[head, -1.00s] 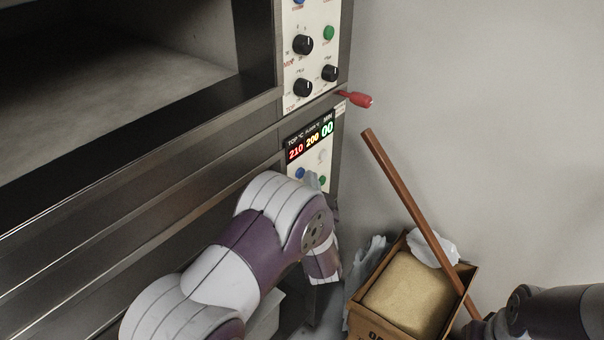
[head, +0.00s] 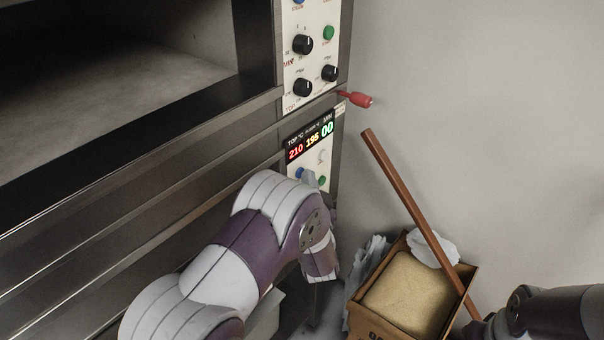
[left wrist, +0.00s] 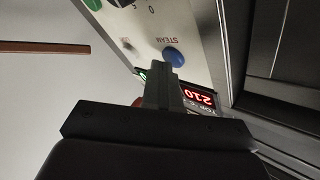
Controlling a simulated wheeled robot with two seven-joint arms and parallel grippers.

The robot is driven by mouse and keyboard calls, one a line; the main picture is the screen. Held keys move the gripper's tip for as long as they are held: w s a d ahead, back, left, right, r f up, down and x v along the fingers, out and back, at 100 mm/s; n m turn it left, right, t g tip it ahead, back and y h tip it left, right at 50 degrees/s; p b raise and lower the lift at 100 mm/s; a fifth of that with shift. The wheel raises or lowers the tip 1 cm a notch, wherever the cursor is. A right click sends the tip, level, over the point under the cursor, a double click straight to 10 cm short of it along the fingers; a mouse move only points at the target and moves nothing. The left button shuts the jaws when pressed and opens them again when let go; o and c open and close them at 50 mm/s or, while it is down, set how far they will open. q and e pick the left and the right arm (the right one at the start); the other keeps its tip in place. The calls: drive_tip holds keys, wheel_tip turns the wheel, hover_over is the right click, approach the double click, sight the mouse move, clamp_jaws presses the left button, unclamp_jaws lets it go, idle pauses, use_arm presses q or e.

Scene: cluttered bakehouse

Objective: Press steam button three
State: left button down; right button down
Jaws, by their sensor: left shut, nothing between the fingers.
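The blue steam button (head: 300,173) is on the lowest visible oven panel, just under the display (head: 310,140) reading 210, 195 and 00. In the left wrist view the button (left wrist: 174,56) appears with its upside-down STEAM label. My left gripper (left wrist: 165,69) is shut and empty, its tips beside the button and overlapping its edge in that view. I cannot tell if they touch it. In the head view only a grey bit of the left gripper (head: 311,179) shows between the blue and green buttons, mostly hidden behind my purple and white arm.
A green button (head: 321,181) is right of the blue one. Black knobs (head: 302,45) are on the panel above. A red handle (head: 360,99) sticks out at the right. A box (head: 381,317) and leaning wooden pole (head: 410,195) stand below. My dark right arm shows at lower right.

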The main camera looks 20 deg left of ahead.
use_arm(q)
drive_tip(key=shift+s+d, duration=0.3)
drive_tip(key=shift+d, duration=0.4)
drive_tip(key=d, duration=0.1)
drive_tip(key=s+d, duration=0.1)
drive_tip(key=d, duration=0.2)
drive_tip(key=shift+s+d, duration=0.35)
idle(0.5)
